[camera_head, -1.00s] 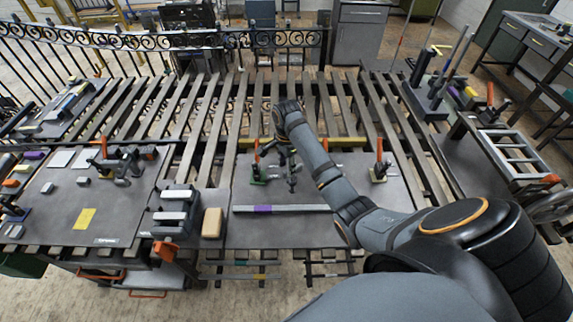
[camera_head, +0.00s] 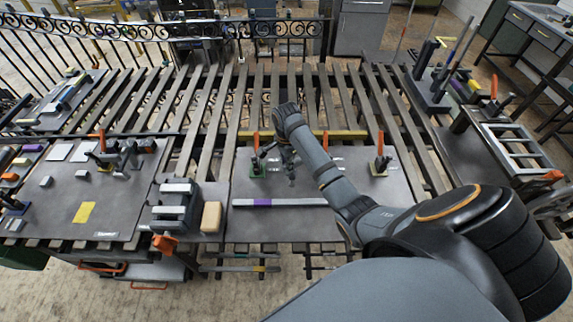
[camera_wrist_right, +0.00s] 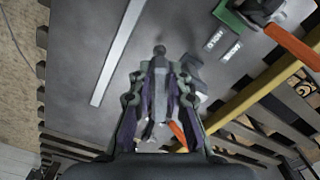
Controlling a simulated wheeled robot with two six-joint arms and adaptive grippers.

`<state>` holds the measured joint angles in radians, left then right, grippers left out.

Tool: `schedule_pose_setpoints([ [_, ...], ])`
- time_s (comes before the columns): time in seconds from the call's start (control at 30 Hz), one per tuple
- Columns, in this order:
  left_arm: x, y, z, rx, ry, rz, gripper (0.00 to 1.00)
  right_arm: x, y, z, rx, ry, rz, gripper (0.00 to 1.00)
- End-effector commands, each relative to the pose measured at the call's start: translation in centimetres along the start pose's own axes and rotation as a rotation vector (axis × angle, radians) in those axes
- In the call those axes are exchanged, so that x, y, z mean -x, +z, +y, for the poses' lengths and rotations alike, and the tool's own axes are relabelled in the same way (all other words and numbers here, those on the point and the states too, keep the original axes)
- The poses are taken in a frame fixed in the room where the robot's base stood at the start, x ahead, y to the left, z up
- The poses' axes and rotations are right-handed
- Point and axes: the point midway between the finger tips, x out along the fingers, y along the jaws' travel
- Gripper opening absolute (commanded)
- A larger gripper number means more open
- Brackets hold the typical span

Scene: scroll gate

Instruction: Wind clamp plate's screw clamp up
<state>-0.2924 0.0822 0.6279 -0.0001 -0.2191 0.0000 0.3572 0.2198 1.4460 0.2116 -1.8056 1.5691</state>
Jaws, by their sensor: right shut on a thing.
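The clamp plate (camera_head: 275,222) is a dark grey plate at the middle front of the head view. My right gripper (camera_head: 288,166) is low over its back half and also fills the middle of the wrist view (camera_wrist_right: 160,85). Its fingers are shut on a slim dark part with a rounded tip (camera_wrist_right: 160,50), seemingly the screw clamp's handle. The fingers and wrist hide most of the clamp. My left gripper is out of view.
A clamp with an orange lever (camera_head: 380,164) stands at the plate's right. A grey bar with a purple band (camera_head: 295,202) lies along the front. A yellow rail (camera_head: 345,134) runs behind.

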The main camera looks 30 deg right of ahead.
Motion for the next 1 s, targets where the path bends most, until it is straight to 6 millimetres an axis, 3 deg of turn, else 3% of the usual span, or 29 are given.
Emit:
schedule_pose_setpoints([
  [0.37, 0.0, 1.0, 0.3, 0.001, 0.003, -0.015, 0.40, 0.0, -0.1, 0.3, 0.115, 0.000, 0.001, 0.00],
  [1.0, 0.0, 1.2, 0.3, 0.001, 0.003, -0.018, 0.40, 0.0, -0.6, 1.6, 0.698, 0.002, 0.000, 0.00],
])
